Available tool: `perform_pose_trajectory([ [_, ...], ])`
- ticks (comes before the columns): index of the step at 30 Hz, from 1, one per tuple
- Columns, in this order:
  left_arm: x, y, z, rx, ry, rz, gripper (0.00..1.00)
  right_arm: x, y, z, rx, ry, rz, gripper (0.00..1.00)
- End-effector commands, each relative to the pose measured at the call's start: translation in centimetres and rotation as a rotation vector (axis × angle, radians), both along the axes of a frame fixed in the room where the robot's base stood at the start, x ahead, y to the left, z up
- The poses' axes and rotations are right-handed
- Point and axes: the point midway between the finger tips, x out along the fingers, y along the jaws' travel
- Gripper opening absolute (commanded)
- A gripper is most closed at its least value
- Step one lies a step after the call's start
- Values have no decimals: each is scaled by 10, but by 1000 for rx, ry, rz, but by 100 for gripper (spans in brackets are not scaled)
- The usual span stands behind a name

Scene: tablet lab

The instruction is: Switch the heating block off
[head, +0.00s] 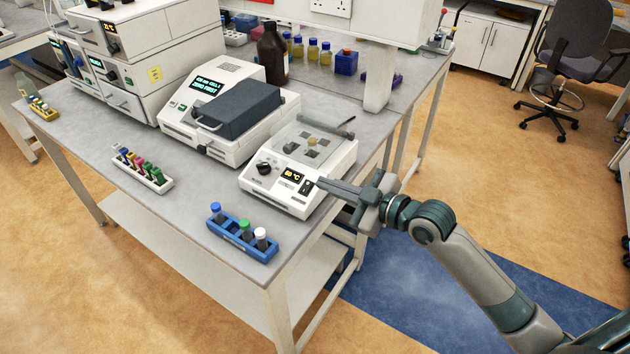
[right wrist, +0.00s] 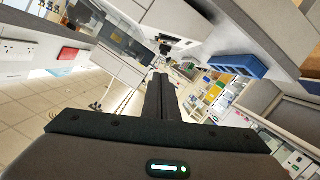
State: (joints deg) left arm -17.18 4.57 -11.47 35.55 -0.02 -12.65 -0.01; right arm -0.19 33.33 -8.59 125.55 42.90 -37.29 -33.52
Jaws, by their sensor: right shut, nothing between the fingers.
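The heating block (head: 284,177) is a white unit on the grey bench. Its front panel has a black knob, a lit display (head: 292,175) that seems to read 60 °C, and a small dark switch (head: 306,187) at the right end. My right gripper (head: 321,183) is shut and empty, its fingertips just right of the switch. I cannot tell whether they touch the panel. The closed fingers also show in the right wrist view (right wrist: 159,97), where I cannot make out the switch. The switch's position is too small to read. My left gripper is not in view.
A blue tube rack (head: 242,246) stands at the bench's front corner, and a white tube rack (head: 142,172) lies further left. A lidded instrument (head: 196,140) stands left of the block, with a brown bottle (head: 272,55) behind. Bare bench (head: 205,190) lies between racks and block.

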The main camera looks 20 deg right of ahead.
Motion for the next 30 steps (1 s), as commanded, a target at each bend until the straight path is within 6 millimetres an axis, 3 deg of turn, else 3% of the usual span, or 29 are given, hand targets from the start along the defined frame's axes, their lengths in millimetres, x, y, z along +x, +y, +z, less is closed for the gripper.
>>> perform_pose_trajectory([
  [9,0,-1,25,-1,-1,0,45,48,30,-8,3,1,1,0],
  [18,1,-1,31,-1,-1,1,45,56,16,-42,0,2,1,0],
  [30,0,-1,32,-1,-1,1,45,57,14,-48,0,0,1,0],
])
